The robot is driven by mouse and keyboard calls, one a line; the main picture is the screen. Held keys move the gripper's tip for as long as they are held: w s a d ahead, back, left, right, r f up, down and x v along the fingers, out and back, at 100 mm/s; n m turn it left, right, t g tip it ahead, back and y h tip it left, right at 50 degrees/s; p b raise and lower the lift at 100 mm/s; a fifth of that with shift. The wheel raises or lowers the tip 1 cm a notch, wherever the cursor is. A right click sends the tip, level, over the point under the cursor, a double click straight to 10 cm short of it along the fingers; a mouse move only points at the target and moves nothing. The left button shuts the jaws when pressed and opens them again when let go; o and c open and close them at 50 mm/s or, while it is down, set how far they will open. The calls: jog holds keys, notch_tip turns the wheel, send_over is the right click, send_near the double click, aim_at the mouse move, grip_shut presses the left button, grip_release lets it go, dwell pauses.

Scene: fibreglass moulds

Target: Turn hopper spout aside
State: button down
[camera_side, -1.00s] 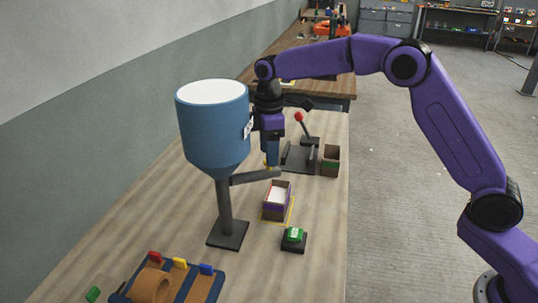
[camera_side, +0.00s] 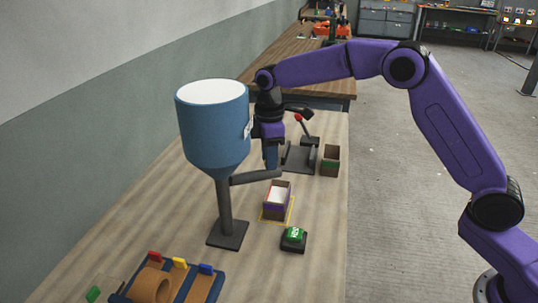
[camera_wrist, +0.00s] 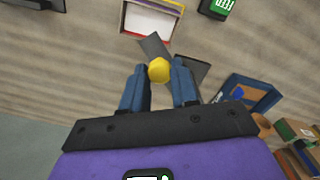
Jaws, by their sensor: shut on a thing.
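The blue hopper (camera_side: 212,130) with a white top stands on a dark post and square base (camera_side: 228,235). Its grey spout (camera_side: 256,177) sticks out to the right, low under the cone. My gripper (camera_side: 271,166) points down at the spout's outer part. In the wrist view my gripper (camera_wrist: 159,76) has its blue fingers on either side of a yellow knob (camera_wrist: 159,69), shut on it. The grey spout (camera_wrist: 154,45) shows just beyond the knob. In the side view the knob is hidden by the fingers.
A small box (camera_side: 277,211) with white inside stands on a yellow outline below the spout. A green button (camera_side: 293,235) is in front of it. A red-knobbed lever (camera_side: 306,128) and a brown bin (camera_side: 330,161) stand behind. A blue rack (camera_side: 203,288) lies at the front.

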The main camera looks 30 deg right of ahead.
jog(key=s+a+m, duration=0.8)
jog(key=s+m, duration=0.5)
jog(key=m, duration=0.1)
dwell(0.4)
jog(key=shift+s, duration=0.15)
jog(key=c, duration=0.8)
grip_release()
jog(key=shift+c, duration=0.2)
jog(key=shift+r, duration=0.1)
notch_tip(320, 180, up, 17)
jog(key=shift+r, duration=0.15)
